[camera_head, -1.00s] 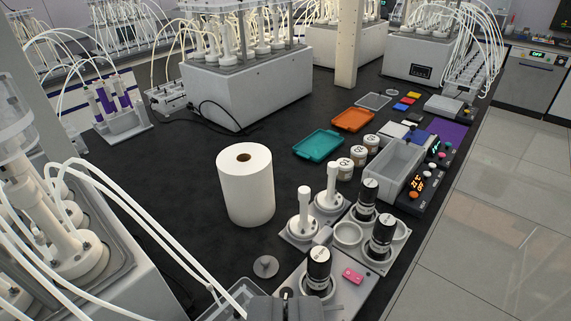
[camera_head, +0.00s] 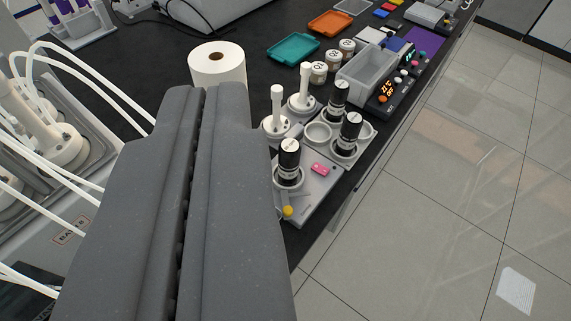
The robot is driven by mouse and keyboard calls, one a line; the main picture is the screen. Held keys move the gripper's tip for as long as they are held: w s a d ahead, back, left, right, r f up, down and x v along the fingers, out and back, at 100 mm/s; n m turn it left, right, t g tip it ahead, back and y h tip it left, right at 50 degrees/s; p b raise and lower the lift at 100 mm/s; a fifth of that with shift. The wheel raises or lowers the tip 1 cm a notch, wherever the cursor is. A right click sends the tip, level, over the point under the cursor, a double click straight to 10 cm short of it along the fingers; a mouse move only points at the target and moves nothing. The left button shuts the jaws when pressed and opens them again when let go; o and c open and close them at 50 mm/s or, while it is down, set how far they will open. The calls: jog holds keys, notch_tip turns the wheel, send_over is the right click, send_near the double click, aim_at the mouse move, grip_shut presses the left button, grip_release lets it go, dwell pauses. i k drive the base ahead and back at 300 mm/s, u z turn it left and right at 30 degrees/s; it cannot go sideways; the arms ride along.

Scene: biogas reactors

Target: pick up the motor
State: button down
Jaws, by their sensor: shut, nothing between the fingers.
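Three black cylindrical motors with pale tops stand upright in grey holders on the black bench. The nearest motor (camera_head: 289,156) is in a plate with a pink tag. Another motor (camera_head: 350,132) and a farther motor (camera_head: 338,101) stand behind it to the right. I cannot tell which one the task means. My gripper (camera_head: 207,92) fills the lower left with its two large grey fingers side by side. It is shut and empty, left of the motors in the picture. Its fingers hide part of the bench and the foot of the paper roll.
A white paper roll (camera_head: 217,66) stands just beyond the fingertips. White stirrer-like pieces (camera_head: 276,108) stand beside the motors. A grey bin (camera_head: 367,76), jars and trays lie farther back. A reactor with white hoses (camera_head: 50,130) is at the left. The floor at the right is open.

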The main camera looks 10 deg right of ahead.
aim_at(288, 174)
jog(key=z, duration=0.4)
jog(key=k, duration=1.15)
jog(key=z, duration=0.9)
jog(key=i, duration=1.2)
jog(key=u, duration=0.6)
jog(key=i, duration=0.45)
jog(key=u, duration=0.45)
